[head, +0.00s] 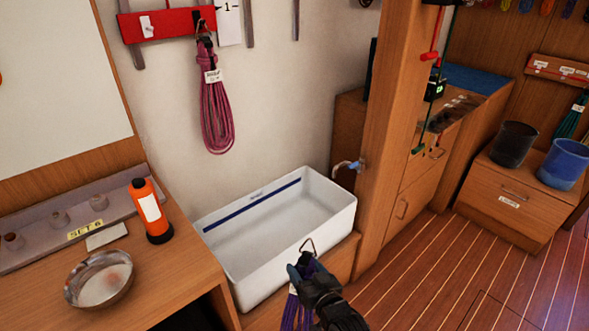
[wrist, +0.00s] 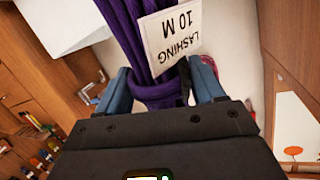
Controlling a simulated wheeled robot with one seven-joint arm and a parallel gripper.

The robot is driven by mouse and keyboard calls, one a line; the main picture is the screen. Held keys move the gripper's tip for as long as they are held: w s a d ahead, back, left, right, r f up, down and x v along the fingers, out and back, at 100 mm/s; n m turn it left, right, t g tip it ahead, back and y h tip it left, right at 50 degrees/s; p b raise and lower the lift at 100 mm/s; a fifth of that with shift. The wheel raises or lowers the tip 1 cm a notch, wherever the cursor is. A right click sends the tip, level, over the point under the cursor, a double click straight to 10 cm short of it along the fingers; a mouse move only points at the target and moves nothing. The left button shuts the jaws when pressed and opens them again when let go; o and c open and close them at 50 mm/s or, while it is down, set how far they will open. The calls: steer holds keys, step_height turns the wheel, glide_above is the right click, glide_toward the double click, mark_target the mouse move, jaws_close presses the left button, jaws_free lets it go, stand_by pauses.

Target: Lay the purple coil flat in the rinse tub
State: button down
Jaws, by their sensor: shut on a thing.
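My gripper (head: 311,279) is shut on the purple coil (head: 297,312), near its top. A metal hanging ring shows above the grip, and the coil hangs down out of the head view. In the wrist view the purple coil (wrist: 148,60) lies between both fingers, with a white tag reading "LASHING 10 M". The white rinse tub (head: 262,245) is just behind and left of my gripper in the head view. Its inside looks empty, with a blue line along the back wall. The coil is at the tub's near right side, outside the visible basin.
A wooden bench with an orange bottle (head: 150,211) and a metal bowl (head: 99,280) stands left of the tub. A pink coil (head: 215,105) hangs on the wall above. A wooden post (head: 393,120) rises right of the tub. Two buckets sit far right.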

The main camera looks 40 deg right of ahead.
steer(key=shift+w+d+r+m+g+h+p, duration=0.15)
steer(key=shift+w+d+m+g, duration=0.15)
steer(key=shift+d, duration=0.3)
steer(key=shift+w+d+m+g+h+p, duration=0.1)
steer(key=shift+w+d+m+g+h, duration=0.1)
steer(key=shift+d+m, duration=0.35)
steer(key=shift+w+d+r+m+g+h+p, duration=0.15)
steer(key=shift+w+d+m+g, duration=0.1)
steer(key=shift+d, duration=0.6)
steer(key=shift+w+d+m+g, duration=0.25)
steer(key=shift+d+m+g, duration=0.1)
steer(key=shift+d+m, duration=0.15)
steer(key=shift+w+d+r, duration=0.1)
steer(key=shift+d+r, duration=0.05)
steer(key=shift+d, duration=0.05)
